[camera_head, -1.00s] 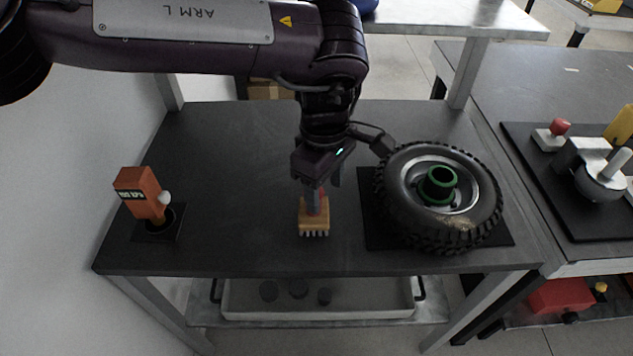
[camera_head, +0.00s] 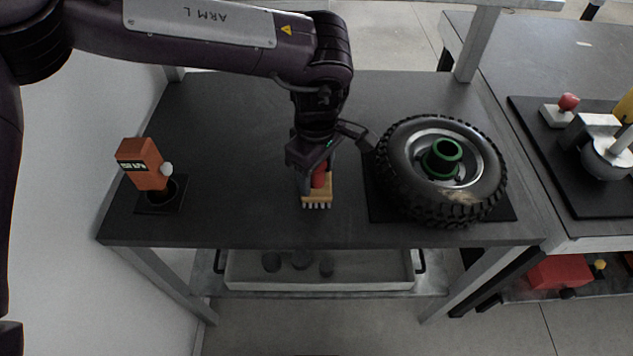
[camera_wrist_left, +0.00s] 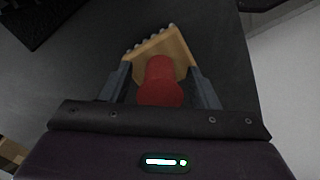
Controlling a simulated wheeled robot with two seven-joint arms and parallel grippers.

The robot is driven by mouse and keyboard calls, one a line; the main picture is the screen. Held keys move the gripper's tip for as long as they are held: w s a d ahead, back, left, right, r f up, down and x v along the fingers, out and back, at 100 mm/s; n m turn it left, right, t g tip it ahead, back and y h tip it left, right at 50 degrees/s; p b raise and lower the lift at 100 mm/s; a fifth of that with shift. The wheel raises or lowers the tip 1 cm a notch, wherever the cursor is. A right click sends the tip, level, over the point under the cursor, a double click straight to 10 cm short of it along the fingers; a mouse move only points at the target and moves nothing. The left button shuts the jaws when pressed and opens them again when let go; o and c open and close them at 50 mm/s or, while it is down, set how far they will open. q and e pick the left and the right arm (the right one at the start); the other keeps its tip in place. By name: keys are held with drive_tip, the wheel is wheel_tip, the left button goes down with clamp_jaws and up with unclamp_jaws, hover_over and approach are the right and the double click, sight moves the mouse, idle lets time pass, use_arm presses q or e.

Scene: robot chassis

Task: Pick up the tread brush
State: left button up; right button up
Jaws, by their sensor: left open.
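The tread brush (camera_head: 318,190) stands on the dark table top, with a tan wooden block, pale bristles along its front edge and a red handle. My left gripper (camera_head: 314,182) is low over it from behind, with its fingers on either side of the red handle. In the left wrist view the red handle (camera_wrist_left: 160,82) stands between the two open fingers (camera_wrist_left: 160,84), and the tan block (camera_wrist_left: 168,48) lies beyond. Gaps show between the handle and the fingers. My right gripper is not in view.
A knobbly tire (camera_head: 400,190) with a green hub ring (camera_head: 442,158) lies on a black mat to the right of the brush. An orange tool (camera_head: 142,164) stands in a black holder (camera_head: 160,203) at the left. A grey tray (camera_head: 320,270) sits on the lower shelf.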

use_arm(q)
drive_tip(key=c, duration=1.1)
drive_tip(key=shift+c, duration=0.2)
wheel_tip(320, 180, up, 11)
drive_tip(key=shift+w+f+p, duration=0.1)
drive_tip(key=shift+f+p, duration=0.1)
drive_tip(key=shift+p, duration=0.15)
wheel_tip(320, 180, up, 10)
drive_tip(key=p, duration=0.1)
drive_tip(key=shift+f, duration=0.25)
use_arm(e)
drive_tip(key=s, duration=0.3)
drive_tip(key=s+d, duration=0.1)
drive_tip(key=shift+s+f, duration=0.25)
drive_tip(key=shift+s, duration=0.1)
